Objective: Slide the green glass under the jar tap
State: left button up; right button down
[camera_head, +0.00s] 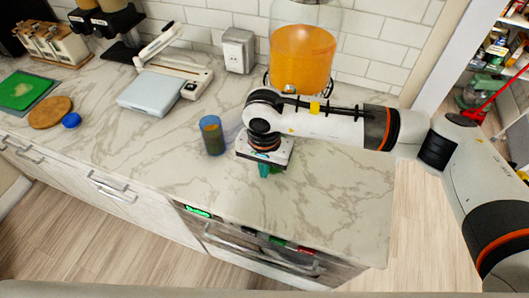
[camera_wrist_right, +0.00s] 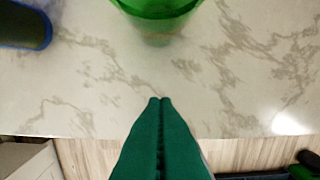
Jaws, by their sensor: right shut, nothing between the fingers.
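The green glass (camera_wrist_right: 158,12) shows at the top middle of the right wrist view, cut off by the frame edge. In the head view I cannot make it out; my right wrist covers that spot. My right gripper (camera_head: 264,171) is over the counter near its front edge. Its green fingers (camera_wrist_right: 160,101) are shut and empty, with a gap of bare counter between their tips and the glass. The jar (camera_head: 303,50) of orange drink stands at the back by the wall, behind my right arm. Its tap (camera_head: 289,89) is partly hidden by the arm. My left gripper is not in view.
A blue-rimmed dark glass (camera_head: 212,137) stands left of my right gripper and shows in the wrist view (camera_wrist_right: 24,26). The marble counter (camera_head: 330,205) is clear at right.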

notch_tip(320, 180, down, 4)
jog(key=shift+r+p, duration=0.15)
jog(key=shift+p, duration=0.5)
jog(key=w, duration=0.1)
jog(key=w+p, duration=0.1)
jog(key=d+p, duration=0.1)
jog(key=shift+w+f, duration=0.4)
jog(key=shift+w+d+f, duration=0.1)
jog(key=shift+w+f, duration=0.05)
jog(key=shift+w, duration=0.4)
jog(key=shift+w+f, duration=0.1)
jog(key=shift+w, duration=0.05)
jog(key=w+b, duration=0.1)
jog(key=b, duration=0.1)
jog(key=w+d+b, duration=0.1)
jog(key=b, duration=0.1)
jog(key=shift+w+f, duration=0.2)
jog(key=shift+w, duration=0.1)
jog(key=shift+w+d+r, duration=0.1)
jog(key=shift+w+r, duration=0.1)
jog(key=shift+w, duration=0.25)
jog(key=shift+r, duration=0.15)
